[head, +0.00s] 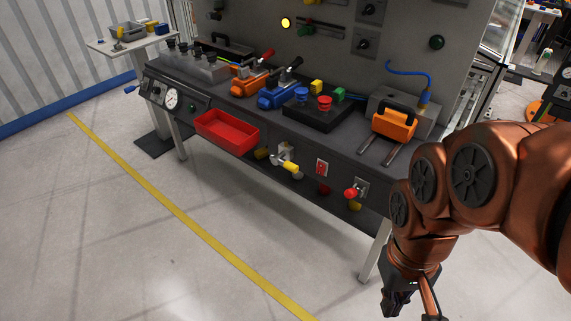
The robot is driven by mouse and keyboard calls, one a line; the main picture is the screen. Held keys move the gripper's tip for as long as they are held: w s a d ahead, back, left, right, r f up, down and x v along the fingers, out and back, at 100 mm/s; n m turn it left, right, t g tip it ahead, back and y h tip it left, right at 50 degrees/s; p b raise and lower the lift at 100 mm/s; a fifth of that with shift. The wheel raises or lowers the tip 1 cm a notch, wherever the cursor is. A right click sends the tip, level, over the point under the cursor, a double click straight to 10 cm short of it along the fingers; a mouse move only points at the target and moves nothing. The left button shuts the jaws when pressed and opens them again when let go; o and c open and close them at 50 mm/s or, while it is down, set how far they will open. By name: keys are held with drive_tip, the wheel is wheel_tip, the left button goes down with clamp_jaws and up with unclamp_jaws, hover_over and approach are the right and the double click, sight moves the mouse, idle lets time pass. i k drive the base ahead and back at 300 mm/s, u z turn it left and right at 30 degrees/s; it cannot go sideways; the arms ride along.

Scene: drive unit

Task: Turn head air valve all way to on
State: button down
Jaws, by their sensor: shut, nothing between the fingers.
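Below the front edge of the workbench is a metal valve with a yellow-tipped lever (288,165). To its right, a red knob (351,193) sits on a grey plate. I cannot tell which of these is the head air valve, and no label is readable. Black rotary knobs (366,45) are also on the upright back panel. My gripper (408,307) hangs low at the bottom right, pointing down, partly cut off by the picture edge. It is shut and empty, well apart from the bench front and its controls.
A red tray (228,133) sticks out from the bench front. A red switch (322,167) is between lever and knob. Orange and blue lever units (279,95) and an orange-handled tool (394,123) are on top. A bench leg (373,252) stands near my gripper. Floor in front is clear.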

sight(277, 159)
drive_tip(key=z, duration=0.05)
drive_tip(key=k, duration=0.55)
drive_tip(key=u, duration=0.9)
drive_tip(key=i, duration=1.45)
drive_tip(key=z, duration=0.25)
